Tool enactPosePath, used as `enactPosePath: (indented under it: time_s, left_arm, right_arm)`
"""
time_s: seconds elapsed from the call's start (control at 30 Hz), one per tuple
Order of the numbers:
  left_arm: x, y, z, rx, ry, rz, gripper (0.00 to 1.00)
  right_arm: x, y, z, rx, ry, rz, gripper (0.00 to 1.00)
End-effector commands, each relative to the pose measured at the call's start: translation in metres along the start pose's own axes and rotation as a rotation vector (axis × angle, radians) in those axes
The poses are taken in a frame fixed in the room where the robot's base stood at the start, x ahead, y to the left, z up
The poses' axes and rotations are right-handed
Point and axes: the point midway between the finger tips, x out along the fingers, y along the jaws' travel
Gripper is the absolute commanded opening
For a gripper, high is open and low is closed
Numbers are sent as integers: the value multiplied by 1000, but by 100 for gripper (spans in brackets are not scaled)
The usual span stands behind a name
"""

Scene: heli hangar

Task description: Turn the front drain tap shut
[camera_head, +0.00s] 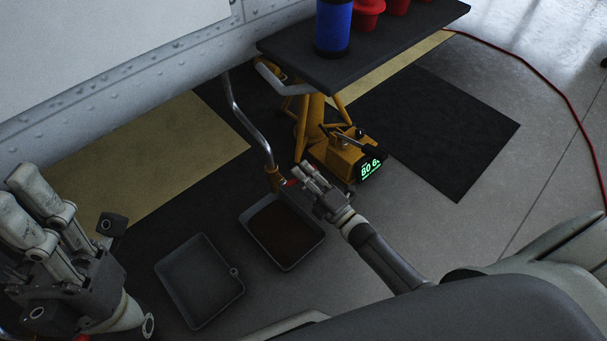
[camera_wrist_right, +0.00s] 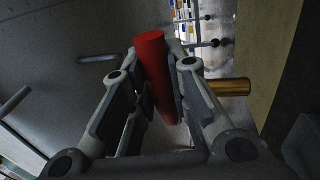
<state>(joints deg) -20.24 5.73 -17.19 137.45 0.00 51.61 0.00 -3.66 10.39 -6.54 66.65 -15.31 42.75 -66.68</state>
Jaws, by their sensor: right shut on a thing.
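The drain tap is a brass fitting (camera_head: 273,179) at the lower end of a grey pipe (camera_head: 250,118) that comes down from the pale riveted hull. Its red handle (camera_head: 289,183) sticks out to the right. My right gripper (camera_head: 301,177) is at this handle. In the right wrist view the red handle (camera_wrist_right: 152,68) stands between the two fingers, which are shut on it. The brass body (camera_wrist_right: 229,87) shows to the right, partly behind a finger. My left gripper (camera_head: 65,240) is at the left edge, away from the tap; its jaw gap is unclear.
A tray with dark brown contents (camera_head: 312,251) lies below the tap, and an empty-looking dark tray (camera_head: 200,280) lies left of it. A yellow stand with a lit display (camera_head: 371,169) is close right. A dark tabletop (camera_head: 375,50) holds a blue cylinder (camera_head: 333,27) and red items.

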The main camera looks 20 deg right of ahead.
Motion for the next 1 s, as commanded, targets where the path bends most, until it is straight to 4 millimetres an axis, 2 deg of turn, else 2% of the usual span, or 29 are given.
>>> enactPosePath:
  time_s: [0.4,0.43,0.6,0.87,1.0]
  left_arm:
    - [1,0,0,0,5,2,39]
    - [1,0,0,0,5,2,39]
    - [2,0,0,0,5,2,39]
    - [2,0,-1,1,6,0,39]
    - [2,0,-1,1,5,-1,39]
  right_arm:
    - [-1,-1,-2,-13,5,-2,0]
    - [-1,-1,-2,-13,5,-2,19]
    - [0,0,-1,-11,4,-2,39]
    - [0,0,0,-9,3,0,39]
    - [-7,-1,0,-8,2,-2,39]
